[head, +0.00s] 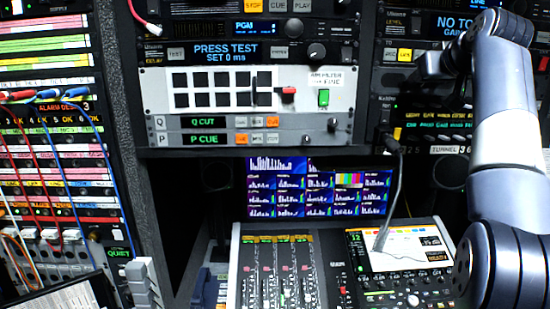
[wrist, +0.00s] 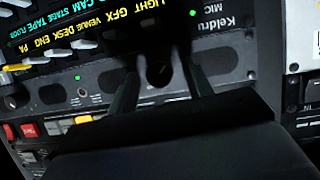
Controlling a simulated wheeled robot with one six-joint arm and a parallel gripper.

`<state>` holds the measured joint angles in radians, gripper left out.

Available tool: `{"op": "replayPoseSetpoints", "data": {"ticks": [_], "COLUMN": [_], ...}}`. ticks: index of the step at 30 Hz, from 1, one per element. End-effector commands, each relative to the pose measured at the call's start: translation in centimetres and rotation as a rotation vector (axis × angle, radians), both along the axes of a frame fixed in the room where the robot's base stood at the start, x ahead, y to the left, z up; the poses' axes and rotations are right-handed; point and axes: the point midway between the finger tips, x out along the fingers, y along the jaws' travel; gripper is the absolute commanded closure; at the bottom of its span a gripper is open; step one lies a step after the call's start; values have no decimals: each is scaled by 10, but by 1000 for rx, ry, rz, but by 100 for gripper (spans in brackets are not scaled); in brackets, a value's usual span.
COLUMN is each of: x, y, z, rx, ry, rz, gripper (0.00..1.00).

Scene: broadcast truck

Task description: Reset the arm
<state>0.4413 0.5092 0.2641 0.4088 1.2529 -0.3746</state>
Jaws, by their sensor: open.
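My arm (head: 505,140) rises along the right side of the head view and bends at the top toward the right-hand rack. My gripper (wrist: 163,85) shows in the wrist view with its two dark fingers apart. Nothing is held between them. A dark round knob (wrist: 158,72) on a rack panel appears between the fingers; I cannot tell whether they touch it. In the head view the fingers cannot be made out against the dark rack.
The right rack's panel (wrist: 228,60) lies close in front of the gripper. A gooseneck microphone (head: 392,195) stands over the mixing console (head: 336,262), below and left of the arm. Monitors (head: 320,190) stand behind it. Patch cables (head: 60,165) hang on the left rack.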

Motion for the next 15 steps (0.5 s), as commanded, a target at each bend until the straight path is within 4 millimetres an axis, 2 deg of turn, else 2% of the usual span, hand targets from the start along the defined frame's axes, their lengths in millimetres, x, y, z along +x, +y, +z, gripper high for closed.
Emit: {"op": "replayPoseSetpoints", "data": {"ticks": [15], "x": [-1], "y": [-6], "z": [-1], "rx": [548], "ry": [19], "rz": [-3], "gripper": [52]}}
